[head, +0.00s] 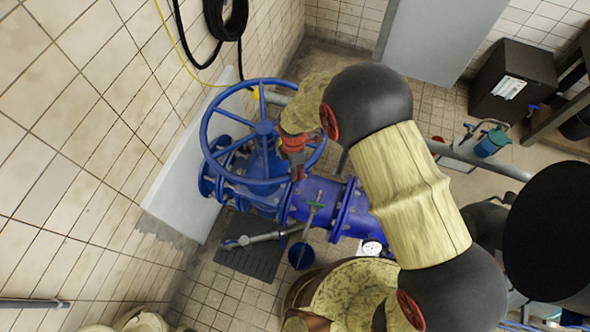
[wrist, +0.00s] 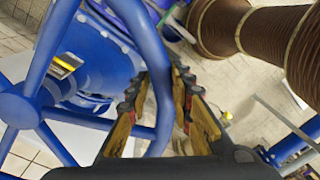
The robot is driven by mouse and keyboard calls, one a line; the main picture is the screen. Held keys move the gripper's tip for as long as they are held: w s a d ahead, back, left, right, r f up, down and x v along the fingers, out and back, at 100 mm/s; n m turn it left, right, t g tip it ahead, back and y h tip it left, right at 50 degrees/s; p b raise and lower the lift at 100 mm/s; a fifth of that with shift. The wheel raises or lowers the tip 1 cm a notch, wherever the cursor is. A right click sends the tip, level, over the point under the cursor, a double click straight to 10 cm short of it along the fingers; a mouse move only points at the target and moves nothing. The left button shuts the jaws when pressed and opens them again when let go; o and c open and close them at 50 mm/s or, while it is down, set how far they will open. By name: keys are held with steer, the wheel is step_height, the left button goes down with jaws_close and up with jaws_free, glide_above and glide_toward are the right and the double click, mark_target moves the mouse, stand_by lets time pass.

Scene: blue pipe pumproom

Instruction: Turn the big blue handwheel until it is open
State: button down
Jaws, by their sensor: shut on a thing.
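The big blue handwheel (head: 263,128) sits on top of a blue valve (head: 262,180) in the head view, left of my arm. In the wrist view its hub (wrist: 18,110), spokes and rim fill the left and middle. My gripper (head: 296,160) is at the right side of the rim in the head view. In the wrist view the fingers of my gripper (wrist: 165,95) are on both sides of the rim and shut on it. Part of the rim is hidden behind the fingers.
A tiled wall (head: 80,120) stands close on the left. Blue pipe (head: 325,205) runs right from the valve. A blue bucket (head: 301,256) and a dark mat (head: 248,262) are on the floor below. A black box (head: 512,82) stands at the far right.

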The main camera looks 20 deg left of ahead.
mark_target(317, 151)
steer(key=shift+w, duration=0.15)
stand_by(0.4)
steer(key=w+d+n+b, duration=0.1)
steer(key=w, duration=0.2)
steer(key=w+d+n+b, duration=0.1)
steer(key=w+d+n, duration=0.1)
steer(key=w, duration=0.1)
steer(key=w+d+n+b, duration=0.2)
steer(key=w, duration=0.1)
steer(key=shift+w+d+f, duration=0.1)
steer(key=shift+w+d, duration=0.1)
steer(key=shift+w, duration=0.05)
steer(key=w+n+b, duration=0.1)
steer(key=w+n, duration=0.1)
steer(key=w, duration=0.2)
steer(key=w+n+b, duration=0.1)
steer(key=w+n, duration=0.1)
steer(key=w, duration=0.2)
steer(key=w+n+b, duration=0.1)
steer(key=w+n, duration=0.2)
steer(key=w, duration=0.2)
steer(key=shift+a+t+b, duration=0.15)
steer(key=shift+t+b, duration=0.15)
steer(key=shift+t, duration=0.1)
steer(key=shift+w+a+n, duration=0.2)
steer(key=shift+w+n, duration=0.1)
steer(key=shift+w, duration=0.25)
steer(key=shift+w+a+r, duration=0.1)
steer(key=shift+w+r, duration=0.15)
steer(key=shift+r, duration=0.05)
